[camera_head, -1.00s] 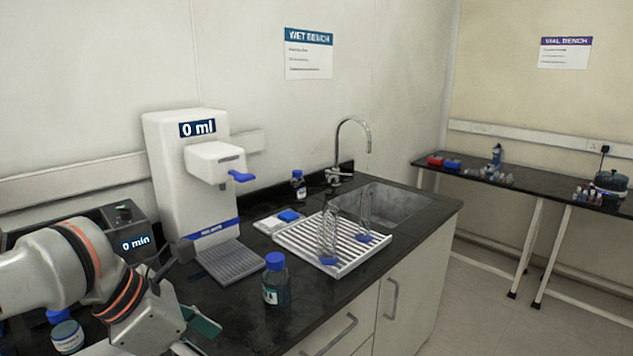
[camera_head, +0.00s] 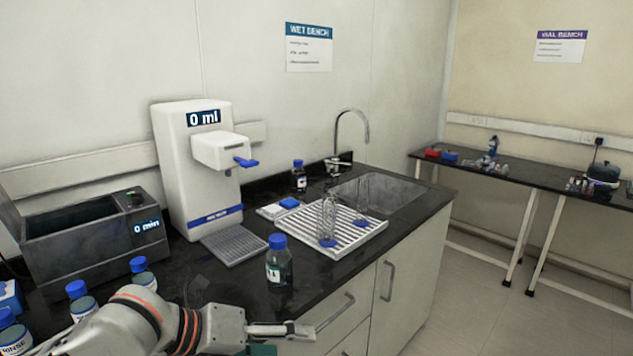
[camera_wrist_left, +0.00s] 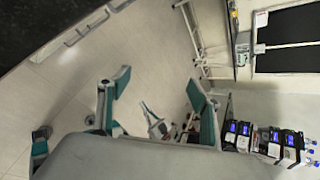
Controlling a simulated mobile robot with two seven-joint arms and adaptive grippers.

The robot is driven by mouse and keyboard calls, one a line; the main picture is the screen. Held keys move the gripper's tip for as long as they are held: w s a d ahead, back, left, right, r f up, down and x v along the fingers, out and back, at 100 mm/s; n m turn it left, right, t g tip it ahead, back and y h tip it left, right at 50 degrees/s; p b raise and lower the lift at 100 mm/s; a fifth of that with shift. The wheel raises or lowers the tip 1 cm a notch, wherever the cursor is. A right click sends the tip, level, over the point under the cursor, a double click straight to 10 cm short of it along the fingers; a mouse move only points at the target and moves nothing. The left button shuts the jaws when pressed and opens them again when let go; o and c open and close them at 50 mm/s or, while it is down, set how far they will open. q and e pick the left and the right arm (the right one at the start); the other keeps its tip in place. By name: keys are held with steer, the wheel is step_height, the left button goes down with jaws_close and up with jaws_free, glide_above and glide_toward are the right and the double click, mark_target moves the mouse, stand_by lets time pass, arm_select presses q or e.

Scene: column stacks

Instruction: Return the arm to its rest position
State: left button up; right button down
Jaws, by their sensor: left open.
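My left arm enters the head view at the bottom left. Its left gripper (camera_head: 280,340) is low in front of the bench's front edge, partly cut off by the frame. In the left wrist view the two teal-padded fingers of my left gripper (camera_wrist_left: 159,95) stand wide apart with nothing between them, over the pale floor. The gripper touches nothing that I can see.
On the dark bench (camera_head: 330,265), a blue-capped bottle (camera_head: 279,268) stands near the front edge, close behind the gripper. More blue-capped bottles (camera_head: 84,303) stand at left beside the arm. The dispenser (camera_head: 190,160) and drying rack (camera_head: 345,232) are farther back.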

arm_select(q)
step_height(320, 180, down, 15)
steer(key=w+a+n+t+y, duration=0.1)
steer(key=n+t, duration=0.2)
steer(key=n, duration=0.6)
steer(key=a+n+t, duration=0.2)
steer(key=n, duration=0.8)
steer(key=s+a+f+n+y, duration=0.2)
steer(key=s+a+f+n, duration=0.3)
steer(key=f, duration=0.4)
steer(key=s+a+f+n+y, duration=0.3)
steer(key=s+a+f+n, duration=0.3)
steer(key=s+f+n, duration=0.1)
steer(key=s+f, duration=0.1)
steer(key=s, duration=0.1)
steer(key=shift+s+a+f+n+y, duration=0.15)
steer(key=shift+s+f+n+y, duration=0.15)
steer(key=shift+s+f+n, duration=0.1)
